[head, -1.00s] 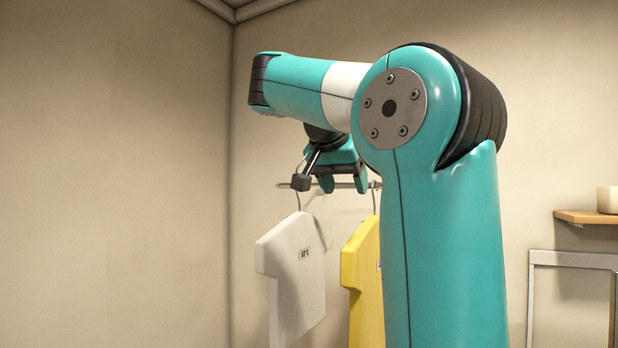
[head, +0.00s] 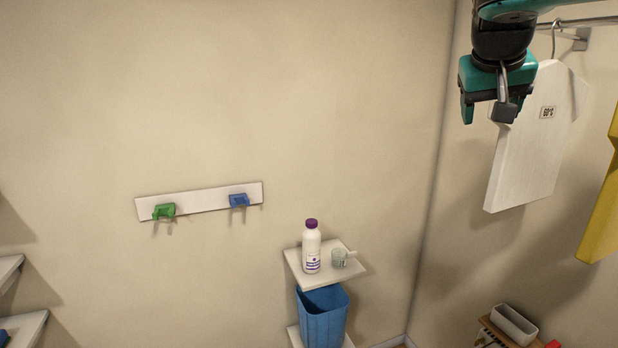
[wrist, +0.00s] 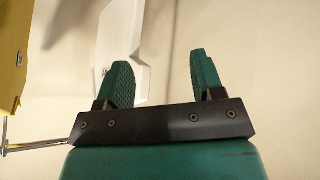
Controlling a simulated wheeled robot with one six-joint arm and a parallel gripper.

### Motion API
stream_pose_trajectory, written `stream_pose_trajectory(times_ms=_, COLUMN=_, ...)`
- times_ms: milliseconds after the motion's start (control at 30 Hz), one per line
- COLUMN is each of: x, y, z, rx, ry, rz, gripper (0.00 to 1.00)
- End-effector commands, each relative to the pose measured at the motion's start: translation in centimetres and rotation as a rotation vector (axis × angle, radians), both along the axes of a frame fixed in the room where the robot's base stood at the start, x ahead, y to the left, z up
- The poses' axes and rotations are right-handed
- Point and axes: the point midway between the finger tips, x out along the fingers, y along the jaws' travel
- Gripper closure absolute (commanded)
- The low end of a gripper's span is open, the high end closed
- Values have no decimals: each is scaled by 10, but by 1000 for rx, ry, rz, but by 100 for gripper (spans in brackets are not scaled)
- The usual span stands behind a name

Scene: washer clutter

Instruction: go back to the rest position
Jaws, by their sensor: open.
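My gripper (head: 492,108) hangs at the upper right of the head view, just left of a white shirt-shaped board (head: 530,150) on a hanger. In the wrist view my gripper (wrist: 162,82) shows two green fingers wide apart with nothing between them. The white board (wrist: 122,45) shows behind the left finger in the wrist view. I cannot tell whether the gripper touches the board.
A yellow shirt-shaped board (head: 603,195) hangs at the right edge, near the rail (head: 590,22). A wall strip (head: 200,200) carries green and blue clips.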

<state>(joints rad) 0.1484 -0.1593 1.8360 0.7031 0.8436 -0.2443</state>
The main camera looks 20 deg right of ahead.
Motion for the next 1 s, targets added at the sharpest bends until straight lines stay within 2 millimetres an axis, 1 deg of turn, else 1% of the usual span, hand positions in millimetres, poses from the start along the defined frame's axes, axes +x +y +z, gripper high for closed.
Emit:
stream_pose_trajectory(times_ms=33, x=7, y=27, z=-41, rx=19, ry=34, rz=117, gripper=39)
stream_pose_trajectory(times_ms=67, x=11, y=43, z=-59, rx=34, ry=52, rz=187, gripper=39)
stream_pose_trajectory(times_ms=100, x=14, y=66, z=-82, rx=55, ry=76, rz=279, gripper=39)
stream_pose_trajectory(times_ms=133, x=14, y=83, z=-99, rx=72, ry=94, rz=346, gripper=39)
stream_pose_trajectory(times_ms=167, x=13, y=100, z=-116, rx=91, ry=112, rz=410, gripper=39)
stream_pose_trajectory(times_ms=200, x=9, y=123, z=-138, rx=118, ry=136, rz=498, gripper=39)
stream_pose_trajectory(times_ms=233, x=5, y=140, z=-155, rx=141, ry=155, rz=561, gripper=39)
stream_pose_trajectory(times_ms=267, x=-1, y=157, z=-171, rx=163, ry=175, rz=622, gripper=39)
stream_pose_trajectory(times_ms=300, x=-11, y=179, z=-192, rx=197, ry=201, rz=703, gripper=39)
stream_pose_trajectory(times_ms=367, x=-30, y=211, z=-222, rx=250, ry=240, rz=820, gripper=39)
stream_pose_trajectory(times_ms=400, x=-44, y=231, z=-240, rx=287, ry=268, rz=892, gripper=39)
stream_pose_trajectory(times_ms=467, x=-68, y=257, z=-264, rx=343, ry=306, rz=993, gripper=39)
stream_pose_trajectory(times_ms=500, x=-84, y=272, z=-277, rx=379, ry=331, rz=1051, gripper=39)
stream_pose_trajectory(times_ms=600, x=-120, y=299, z=-301, rx=456, ry=382, rz=1164, gripper=39)
stream_pose_trajectory(times_ms=700, x=-145, y=314, z=-313, rx=509, ry=418, rz=1234, gripper=39)
stream_pose_trajectory(times_ms=800, x=-157, y=321, z=-316, rx=535, ry=434, rz=1266, gripper=39)
stream_pose_trajectory(times_ms=1000, x=-159, y=322, z=-316, rx=540, ry=437, rz=1270, gripper=39)
